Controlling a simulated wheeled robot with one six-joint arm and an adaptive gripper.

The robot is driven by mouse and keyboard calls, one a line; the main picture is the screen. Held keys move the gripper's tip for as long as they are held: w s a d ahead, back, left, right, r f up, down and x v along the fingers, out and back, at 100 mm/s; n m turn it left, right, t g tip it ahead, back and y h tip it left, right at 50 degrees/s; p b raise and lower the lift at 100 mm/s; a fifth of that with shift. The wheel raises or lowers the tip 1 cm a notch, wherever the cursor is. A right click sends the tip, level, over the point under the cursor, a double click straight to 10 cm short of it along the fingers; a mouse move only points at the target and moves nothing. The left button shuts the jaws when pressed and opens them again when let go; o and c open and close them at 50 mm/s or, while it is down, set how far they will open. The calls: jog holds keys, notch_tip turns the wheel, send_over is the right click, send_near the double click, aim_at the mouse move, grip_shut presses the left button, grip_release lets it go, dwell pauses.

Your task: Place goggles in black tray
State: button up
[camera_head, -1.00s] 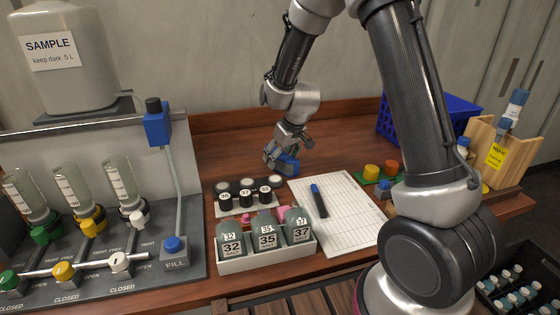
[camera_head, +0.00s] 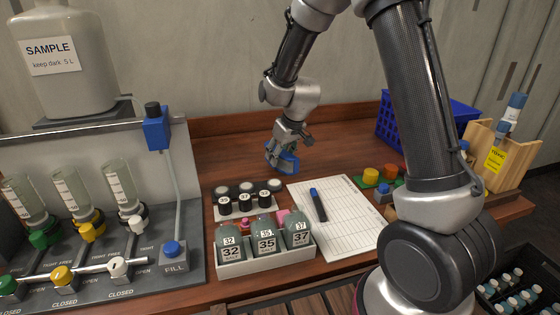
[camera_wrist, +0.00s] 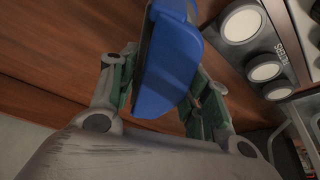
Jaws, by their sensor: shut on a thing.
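My gripper (camera_head: 283,155) is shut on a blue curved piece with a dark edge, apparently the goggles (camera_head: 289,162). In the wrist view the blue piece (camera_wrist: 172,65) sits between the two fingers of my gripper (camera_wrist: 165,85). Its far end runs out of the picture at the top.
A white box of numbered bottles (camera_head: 268,266) and a paper sheet with a marker (camera_head: 335,235) lie in front. A blue basket (camera_head: 388,125) and wooden stand (camera_head: 515,165) are at the right. A valve panel (camera_head: 140,265) fills the left. Bare bench surrounds my gripper.

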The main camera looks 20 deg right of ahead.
notch_tip(320, 180, up, 7)
jog(key=shift+f, duration=0.15)
jog(key=shift+r+m, duration=0.3)
jog(key=shift+r, duration=0.05)
jog(key=shift+w+d+r+m+h, duration=0.1)
jog(key=shift+w+r+m+h, duration=0.05)
jog(key=shift+w+m+h, duration=0.2)
jog(key=s+d+f+m+h, duration=0.1)
jog(key=s+d+f+m, duration=0.25)
jog(key=d, duration=0.35)
jog(key=w+r+m+h, duration=0.2)
jog(key=w+r+m, duration=0.1)
jog(key=w+r, duration=0.15)
jog(key=a+n, duration=0.1)
jog(key=a, duration=0.1)
jog(key=s+a+n+y, duration=0.1)
jog(key=a, duration=0.1)
jog(key=a+n+y, duration=0.1)
jog(key=a+n, duration=0.1)
jog(key=shift+s+a+f+t, duration=0.15)
jog(key=shift+f+t, duration=0.15)
jog(key=shift+f, duration=0.05)
jog(key=n, duration=0.1)
jog(key=a+n+y, duration=0.1)
jog(key=n, duration=0.1)
jog(key=shift+s+f+y, duration=0.1)
jog(key=shift+s+y, duration=0.1)
jog(key=shift+y, duration=0.05)
jog(key=shift+n, duration=0.4)
notch_tip(320, 180, down, 10)
